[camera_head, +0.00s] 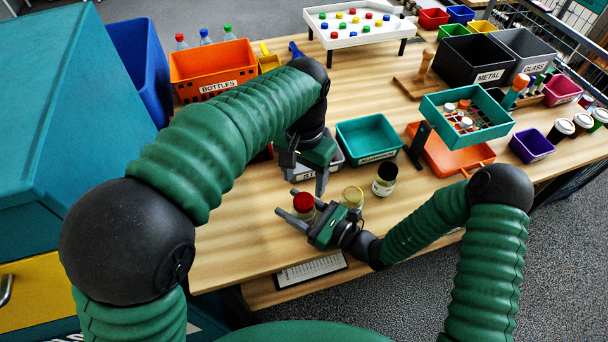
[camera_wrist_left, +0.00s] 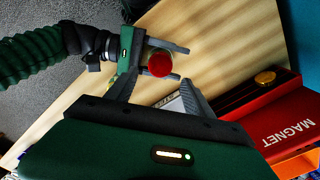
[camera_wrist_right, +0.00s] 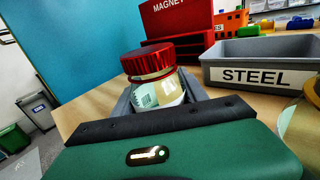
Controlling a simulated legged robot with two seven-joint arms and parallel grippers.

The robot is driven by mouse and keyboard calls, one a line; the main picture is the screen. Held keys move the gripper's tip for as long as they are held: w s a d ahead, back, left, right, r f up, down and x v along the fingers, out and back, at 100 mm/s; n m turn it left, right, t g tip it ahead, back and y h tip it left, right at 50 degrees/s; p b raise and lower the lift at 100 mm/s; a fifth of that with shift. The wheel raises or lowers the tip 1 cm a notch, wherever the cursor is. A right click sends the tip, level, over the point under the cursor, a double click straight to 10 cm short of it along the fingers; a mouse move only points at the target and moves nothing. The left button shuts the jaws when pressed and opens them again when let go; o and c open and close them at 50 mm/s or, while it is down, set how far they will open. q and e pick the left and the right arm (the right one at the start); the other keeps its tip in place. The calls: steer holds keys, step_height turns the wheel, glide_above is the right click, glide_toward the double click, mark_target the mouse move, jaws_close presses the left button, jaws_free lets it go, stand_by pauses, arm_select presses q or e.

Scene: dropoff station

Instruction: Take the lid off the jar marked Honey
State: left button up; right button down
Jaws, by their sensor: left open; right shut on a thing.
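A jar with a red lid (camera_head: 303,199) stands near the table's front edge. In the right wrist view the red lid (camera_wrist_right: 148,60) is on the jar's glass body (camera_wrist_right: 158,91), which bears a pale label with a barcode; no name is readable. My right gripper (camera_head: 288,203) is shut on the jar body, below the lid. My left gripper (camera_head: 306,172) is open and empty above and behind the jar. In the left wrist view the red lid (camera_wrist_left: 160,64) shows beyond and between its fingers, apart from them.
A jar with a yellow lid (camera_head: 352,196) and a dark-topped jar (camera_head: 384,180) stand to the right, close to my right wrist. The grey STEEL bin (camera_wrist_right: 262,62) and red MAGNET box (camera_wrist_right: 178,25) are behind. A teal tray (camera_head: 368,137) is farther back.

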mark_target(304, 200)
arm_select(q)
steer(key=m, duration=0.3)
steer(key=shift+r, duration=0.4)
steer(key=shift+f, duration=0.2)
steer(key=shift+m, duration=0.3)
step_height(304, 200, down, 8)
steer(key=shift+r, duration=0.2)
jaws_close()
steer(key=n, duration=0.6)
steer(key=shift+o, duration=0.5)
jaws_free()
